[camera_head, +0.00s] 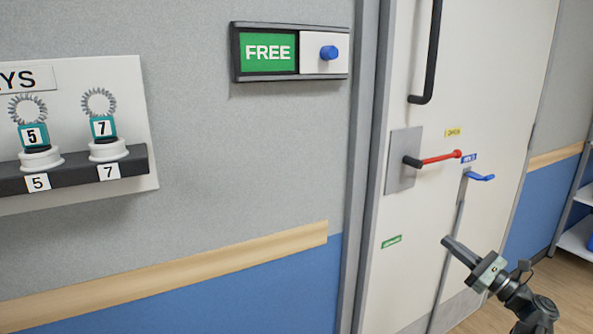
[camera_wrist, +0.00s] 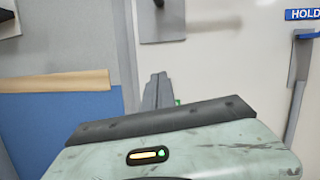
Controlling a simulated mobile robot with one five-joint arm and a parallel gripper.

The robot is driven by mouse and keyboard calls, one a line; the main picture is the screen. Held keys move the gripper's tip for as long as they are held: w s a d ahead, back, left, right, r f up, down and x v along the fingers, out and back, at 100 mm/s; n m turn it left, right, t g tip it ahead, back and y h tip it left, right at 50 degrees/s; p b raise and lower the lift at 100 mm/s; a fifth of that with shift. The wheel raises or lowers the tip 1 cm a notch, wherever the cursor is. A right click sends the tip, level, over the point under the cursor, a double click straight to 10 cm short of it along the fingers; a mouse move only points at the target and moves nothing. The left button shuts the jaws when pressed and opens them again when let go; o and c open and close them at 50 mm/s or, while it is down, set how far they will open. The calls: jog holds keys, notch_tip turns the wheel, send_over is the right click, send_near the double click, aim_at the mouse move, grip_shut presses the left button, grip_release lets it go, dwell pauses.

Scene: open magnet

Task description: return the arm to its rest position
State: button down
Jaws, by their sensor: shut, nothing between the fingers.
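My gripper (camera_head: 446,241) is at the lower right of the head view, in front of the white door (camera_head: 418,205). Its dark fingers are together with nothing between them, and it touches nothing that I can see. The rest of my arm runs down to the bottom right edge. In the wrist view, the shut fingers (camera_wrist: 157,90) point toward the door's lower left part and its frame. The pale gripper body fills the bottom of that view and hides what lies below.
The door has a red lever (camera_head: 441,157), a blue lever (camera_head: 480,177) and a black pull handle (camera_head: 428,55). A FREE sign (camera_head: 290,52) and a key rack (camera_head: 75,172) with keys 5 and 7 are on the wall. A shelf (camera_head: 578,238) stands at the far right.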

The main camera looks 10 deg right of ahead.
jog(key=w+a+f+n+g, duration=0.35)
jog(key=a+f, duration=0.25)
jog(key=a, duration=0.2)
jog(key=w+a+f+n+g+y, duration=0.15)
jog(key=a+f+n+g, duration=0.3)
jog(key=a, duration=0.45)
jog(key=w+a+f+n+g, duration=0.3)
jog(key=a+f+n, duration=0.2)
jog(key=a+f, duration=0.25)
jog(key=s+a+f+n+g+h, duration=0.35)
jog(key=a+f+n+h, duration=0.2)
jog(key=a+n, duration=0.25)
jog(key=s+a+f+n+g+h, duration=0.3)
jog(key=a+f+n+g+h, duration=0.15)
jog(key=a+f+n, duration=0.3)
notch_tip(320, 180, up, 28)
jog(key=p, duration=2.7)
jog(key=shift+s+d+n+p, duration=0.2)
jog(key=shift+n+p, duration=0.1)
jog(key=shift+n, duration=0.15)
jog(key=shift+r, duration=0.1)
